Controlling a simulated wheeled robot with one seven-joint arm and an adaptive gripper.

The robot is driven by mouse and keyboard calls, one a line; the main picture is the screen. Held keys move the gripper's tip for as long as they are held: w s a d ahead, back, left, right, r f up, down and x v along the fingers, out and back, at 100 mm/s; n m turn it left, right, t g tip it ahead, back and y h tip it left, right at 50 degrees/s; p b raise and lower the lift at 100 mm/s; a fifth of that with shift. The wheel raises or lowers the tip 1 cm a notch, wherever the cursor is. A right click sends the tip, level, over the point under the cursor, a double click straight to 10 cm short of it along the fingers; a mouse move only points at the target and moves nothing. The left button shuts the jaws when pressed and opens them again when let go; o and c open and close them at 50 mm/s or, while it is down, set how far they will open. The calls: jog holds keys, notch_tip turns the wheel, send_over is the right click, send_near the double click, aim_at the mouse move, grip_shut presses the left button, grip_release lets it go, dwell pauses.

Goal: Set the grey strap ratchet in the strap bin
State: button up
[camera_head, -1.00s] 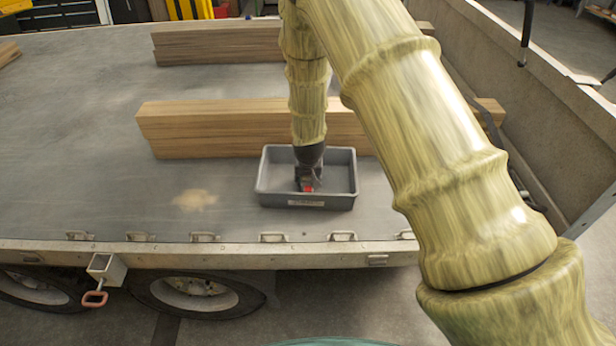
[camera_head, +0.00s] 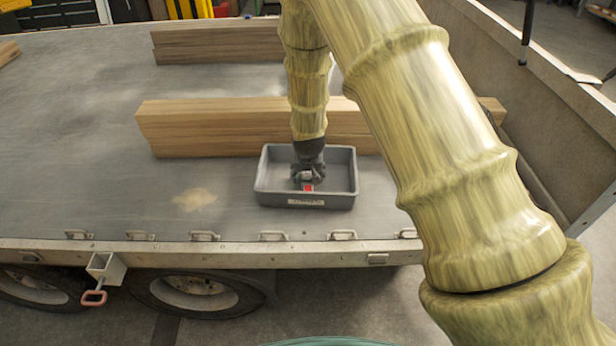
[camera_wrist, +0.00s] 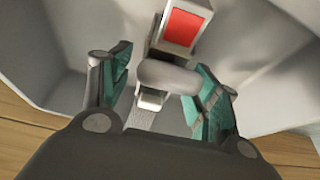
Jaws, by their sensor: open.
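The strap bin (camera_head: 263,183) is a shallow grey tray with a white label on its front wall, standing on the trailer bed. The grey strap ratchet (camera_head: 307,187), with a red patch, is inside the bin. It also shows in the wrist view (camera_wrist: 170,75), between and beyond the finger pads. My gripper (camera_head: 307,178) points down into the bin from above. I cannot tell exactly how the ratchet rests on the bin floor.
Stacked timber beams (camera_head: 210,130) lie right behind the bin, and another stack (camera_head: 215,45) lies farther back. The trailer's side wall (camera_head: 560,110) is at the right. Metal loops (camera_head: 273,237) line the bed's front edge. The bed (camera_head: 80,130) is clear at the left.

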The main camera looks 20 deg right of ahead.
jog(key=shift+b+v, duration=0.7)
jog(key=shift+v, duration=4.35)
jog(key=shift+s, duration=0.1)
